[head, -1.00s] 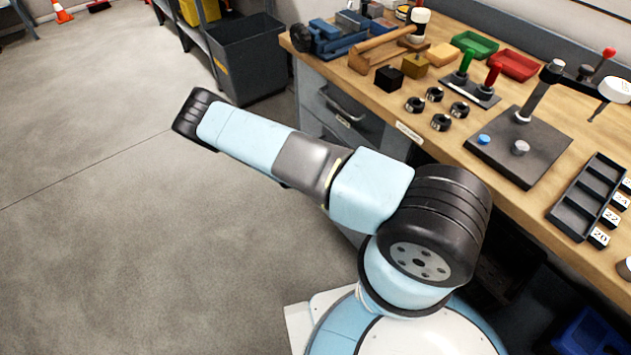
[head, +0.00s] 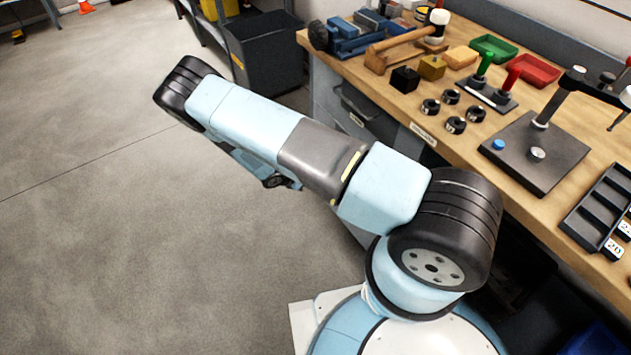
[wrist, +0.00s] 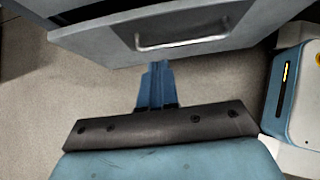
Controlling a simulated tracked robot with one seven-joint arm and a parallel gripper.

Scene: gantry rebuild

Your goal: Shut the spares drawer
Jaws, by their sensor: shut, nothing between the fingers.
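A grey drawer front with a pale bar handle (wrist: 182,42) spans the top of the wrist view. It appears to stand out from the cabinet, but how far I cannot tell. My gripper (wrist: 158,66) shows its blue fingers together and empty, pointing at the drawer front just below the handle. Whether the fingertips touch it is unclear. In the head view a drawer front (head: 362,104) shows under the bench, partly behind my arm. The lower drawers and my fingers are hidden there by my arm, and I cannot read which drawer is the spares drawer.
The wooden bench (head: 432,115) holds a mallet (head: 405,42), black rings, red and green trays, a press stand (head: 535,150) and a slotted black tray (head: 603,208). A dark bin (head: 265,55) stands beyond the cabinet.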

